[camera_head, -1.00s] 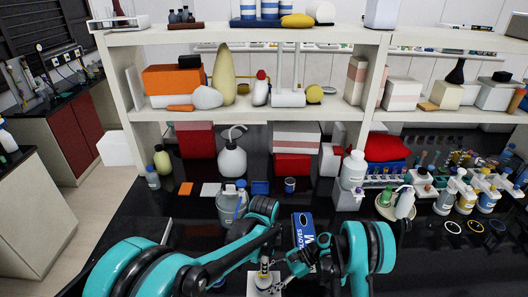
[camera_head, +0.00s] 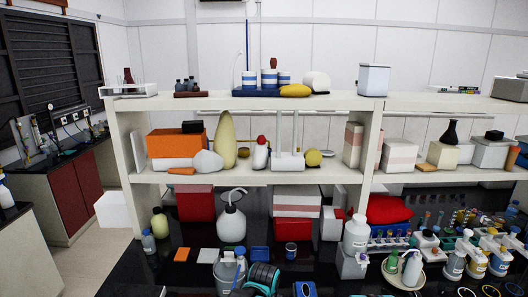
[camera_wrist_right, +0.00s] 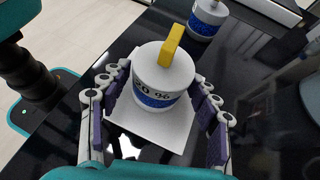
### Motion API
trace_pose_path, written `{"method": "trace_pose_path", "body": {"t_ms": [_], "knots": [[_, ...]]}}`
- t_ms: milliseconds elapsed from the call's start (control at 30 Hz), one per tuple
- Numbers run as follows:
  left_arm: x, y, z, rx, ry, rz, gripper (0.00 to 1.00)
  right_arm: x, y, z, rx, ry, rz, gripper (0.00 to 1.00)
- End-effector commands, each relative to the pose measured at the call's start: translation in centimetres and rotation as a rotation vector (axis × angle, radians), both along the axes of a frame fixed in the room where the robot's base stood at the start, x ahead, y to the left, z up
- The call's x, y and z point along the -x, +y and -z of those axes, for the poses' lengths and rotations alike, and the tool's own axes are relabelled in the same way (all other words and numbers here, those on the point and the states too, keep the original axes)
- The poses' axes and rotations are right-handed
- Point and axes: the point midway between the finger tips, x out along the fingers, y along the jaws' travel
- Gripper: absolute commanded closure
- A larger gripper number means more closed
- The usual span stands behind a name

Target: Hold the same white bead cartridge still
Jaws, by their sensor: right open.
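In the right wrist view, a white bead cartridge (camera_wrist_right: 163,84) stands upright on a white square pad (camera_wrist_right: 150,126). It is a short cylinder with a yellow tab on top, a dark "20 %" marking and a band of blue beads. My right gripper (camera_wrist_right: 161,75) is open, with one finger on each side of the cartridge. I cannot tell whether either finger touches it. The cartridge does not show in the head view. My left gripper shows in neither current view; only a teal arm part of mine shows at the head view's bottom edge.
A second white cartridge with blue beads (camera_wrist_right: 207,20) stands behind on the glossy black bench (camera_wrist_right: 265,105). In the head view, a two-level white shelf (camera_head: 240,103) spans the bench. A white pump bottle (camera_head: 232,222) and a white wash bottle (camera_head: 356,234) stand under it.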

Motion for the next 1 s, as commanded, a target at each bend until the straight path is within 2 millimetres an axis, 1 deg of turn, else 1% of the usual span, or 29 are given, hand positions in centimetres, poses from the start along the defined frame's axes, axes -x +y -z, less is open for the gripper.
{"method": "trace_pose_path", "body": {"t_ms": [233, 467, 500, 567, 600, 900, 1000], "knots": [[0.0, 0.0, -0.1, 0.0, 0.0, 0.0, 0.71, 0.0, 0.0, -1.1, 0.0, 0.0, 0.0, 0.38], [0.0, 0.0, -0.1, 0.0, 0.0, 0.0, 0.71, 0.0, 0.0, -1.3, 0.0, 0.0, 0.0, 0.38], [0.0, 0.0, -0.1, 0.0, 0.0, 0.0, 0.71, 0.0, 0.0, -1.3, 0.0, 0.0, 0.0, 0.36], [0.0, 0.0, -0.1, 0.0, 0.0, 0.0, 0.71, 0.0, 0.0, -1.3, 0.0, 0.0, 0.0, 0.2], [0.0, 0.0, -0.1, 0.0, 0.0, 0.0, 0.71, 0.0, 0.0, -1.3, 0.0, 0.0, 0.0, 0.14], [0.0, 0.0, -0.1, 0.0, 0.0, 0.0, 0.71, 0.0, -0.1, -1.3, 0.0, 0.0, 0.0, 0.14], [0.0, 0.0, -0.1, 0.0, 0.0, 0.0, 0.71, -0.3, -0.6, -1.6, 0.0, 0.0, 0.001, 0.14]]}}
